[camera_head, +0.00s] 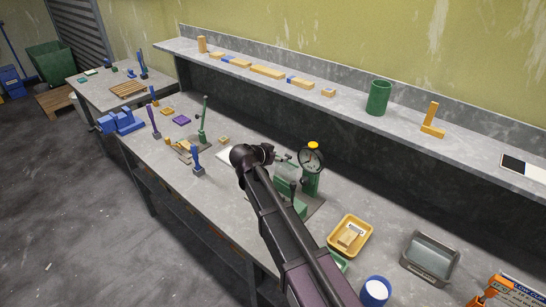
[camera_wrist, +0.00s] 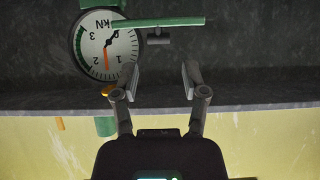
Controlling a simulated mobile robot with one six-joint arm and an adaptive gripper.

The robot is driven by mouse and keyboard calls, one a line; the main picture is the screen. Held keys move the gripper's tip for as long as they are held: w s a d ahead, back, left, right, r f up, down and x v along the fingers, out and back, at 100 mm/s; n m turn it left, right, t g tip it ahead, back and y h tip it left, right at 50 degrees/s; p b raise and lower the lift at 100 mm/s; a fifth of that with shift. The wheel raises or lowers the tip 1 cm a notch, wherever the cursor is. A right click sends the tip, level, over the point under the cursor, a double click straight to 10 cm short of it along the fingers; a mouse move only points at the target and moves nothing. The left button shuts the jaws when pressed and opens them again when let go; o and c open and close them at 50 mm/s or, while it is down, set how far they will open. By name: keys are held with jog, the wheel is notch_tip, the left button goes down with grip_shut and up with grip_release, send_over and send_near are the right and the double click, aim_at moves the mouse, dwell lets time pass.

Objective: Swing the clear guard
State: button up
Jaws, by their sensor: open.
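The green press (camera_head: 312,184) stands on the bench, with a round dial gauge (camera_head: 311,159) on it. The gauge shows large at the upper left of the wrist view (camera_wrist: 105,48), marked kN. I cannot make out the clear guard for certain in either view. A thin green bar (camera_wrist: 160,22) crosses in front of the gauge, with a small grey T-shaped piece (camera_wrist: 159,38) by its middle. My gripper (camera_wrist: 158,78) is open and empty, its fingertips apart from the bar. In the head view my arm hides part of the press and my fingers are hard to see.
A yellow tray (camera_head: 332,247), a grey bin (camera_head: 430,278) and a blue-and-white container (camera_head: 375,292) stand at the near right. Upright tools, including a green-handled one (camera_head: 204,112), stand to the left. The shelf behind holds a green cylinder (camera_head: 378,97) and several blocks.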

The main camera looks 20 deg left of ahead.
aim_at(287, 156)
jog(key=b+x, duration=0.3)
jog(key=x, duration=0.3)
jog(key=shift+w+f, duration=0.1)
jog(key=shift+f, duration=0.1)
jog(key=shift+r, duration=0.1)
jog(key=c, duration=0.7)
jog(key=shift+o, duration=0.2)
jog(key=shift+s+a+r, duration=0.1)
jog(key=shift+s+a, duration=0.25)
jog(key=shift+s, duration=0.5)
jog(key=shift+s+a, duration=0.35)
jog(key=shift+s, duration=0.5)
jog(key=shift+s+a+f+b, duration=0.15)
jog(key=shift+s+a, duration=0.1)
jog(key=shift+s, duration=0.3)
jog(key=shift+s+a+f+b, duration=0.1)
jog(key=shift+s+a+f, duration=0.1)
jog(key=shift+s, duration=0.3)
jog(key=shift+s+a+f+b, duration=0.15)
jog(key=shift+s+a, duration=0.1)
jog(key=shift+s, duration=0.3)
